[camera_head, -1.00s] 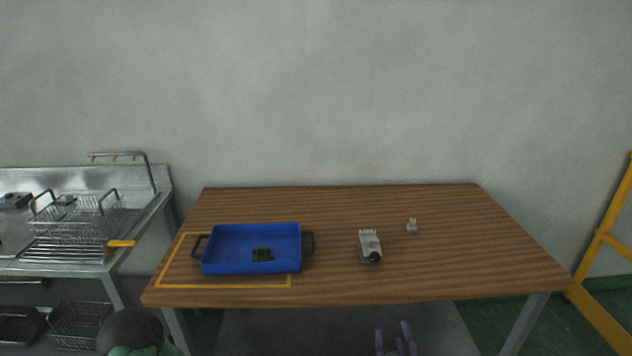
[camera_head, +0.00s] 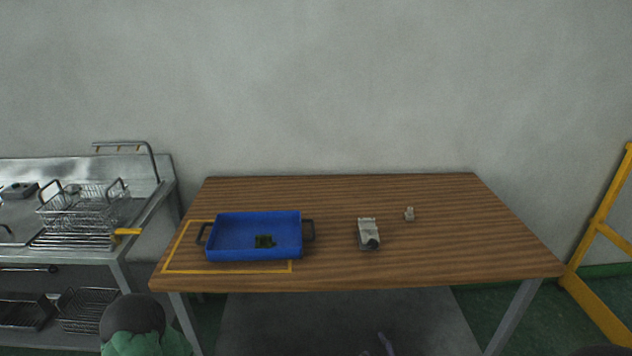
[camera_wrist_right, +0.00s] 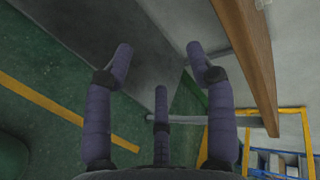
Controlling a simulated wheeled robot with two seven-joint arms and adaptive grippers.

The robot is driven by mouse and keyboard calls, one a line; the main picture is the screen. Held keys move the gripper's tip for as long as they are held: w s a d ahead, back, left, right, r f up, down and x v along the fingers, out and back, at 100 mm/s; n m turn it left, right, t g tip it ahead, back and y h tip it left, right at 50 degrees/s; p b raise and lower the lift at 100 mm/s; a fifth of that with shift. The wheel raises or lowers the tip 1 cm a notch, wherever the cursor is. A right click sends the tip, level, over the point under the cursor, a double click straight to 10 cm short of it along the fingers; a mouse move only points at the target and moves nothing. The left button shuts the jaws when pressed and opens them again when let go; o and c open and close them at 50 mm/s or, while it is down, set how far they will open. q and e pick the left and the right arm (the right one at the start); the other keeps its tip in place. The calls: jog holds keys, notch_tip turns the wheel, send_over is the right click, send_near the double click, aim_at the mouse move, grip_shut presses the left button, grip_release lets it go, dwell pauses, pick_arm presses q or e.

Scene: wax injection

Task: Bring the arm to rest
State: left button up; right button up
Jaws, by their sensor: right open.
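My right gripper (camera_head: 386,345) shows only as a bit of purple finger at the bottom edge of the head view, below the front edge of the wooden table (camera_head: 340,278). In the right wrist view the gripper (camera_wrist_right: 160,60) has its purple fingers spread, with nothing between them. Behind them are the green floor and the table's edge (camera_wrist_right: 245,50). My left gripper is not in view.
A metal counter with wire baskets (camera_head: 85,205) is left; a yellow frame (camera_head: 600,220) is right.

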jog(key=s+a+f+n+g+y+p, duration=0.1)
jog(key=s+a+f+n+g+p, duration=0.1)
jog(key=s+f+n+g, duration=0.4)
jog(key=s+a+f+n+g+y+p, duration=0.1)
jog(key=s+a+f+n+g+p, duration=0.2)
jog(key=s+f+n+g, duration=0.3)
jog(key=s+a+f+n, duration=0.1)
jog(key=s+f+n, duration=0.3)
jog(key=s+f, duration=0.2)
jog(key=shift+s+a+f+g+y, duration=0.2)
jog(key=shift+f+g+y, duration=0.15)
jog(key=shift+f, duration=0.6)
